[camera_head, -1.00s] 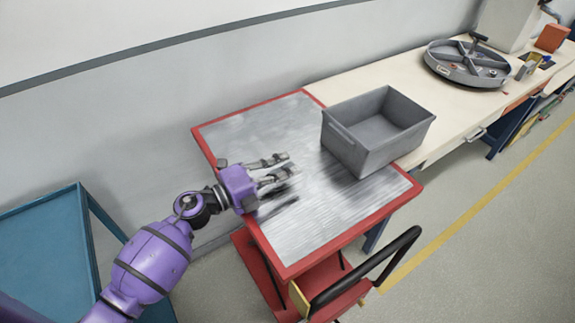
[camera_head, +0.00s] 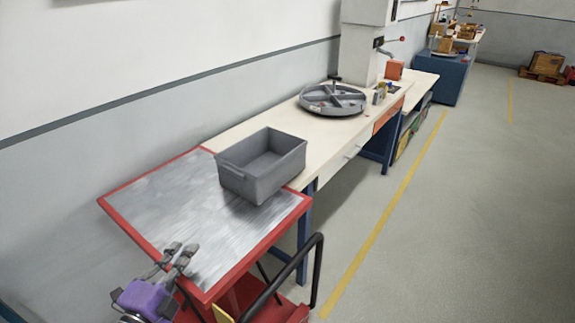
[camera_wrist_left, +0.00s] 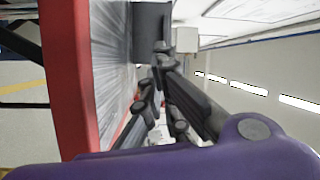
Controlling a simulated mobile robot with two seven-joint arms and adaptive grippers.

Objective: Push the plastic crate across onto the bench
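The grey plastic crate (camera_head: 240,184) stands upright and empty at the far right side of a red-rimmed, metal-topped cart (camera_head: 150,205). It covers part of the cart's rim and seems to reach over the near end of the cream bench (camera_head: 325,135); its underside is hidden. My left gripper (camera_head: 181,252) is at the cart's near left edge, well apart from the crate, with its two fingers parted and nothing between them. In the left wrist view the fingers (camera_wrist_left: 162,62) point along the cart top, with a dark grey shape, likely the crate (camera_wrist_left: 152,28), ahead. My right gripper is out of view.
A round grey spoked fixture (camera_head: 333,100) lies on the bench, with small items and an orange box (camera_head: 394,70) beyond. The cart's black handle (camera_head: 290,285) rises at its near right side. Open floor with a yellow line (camera_head: 385,225) lies to the right.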

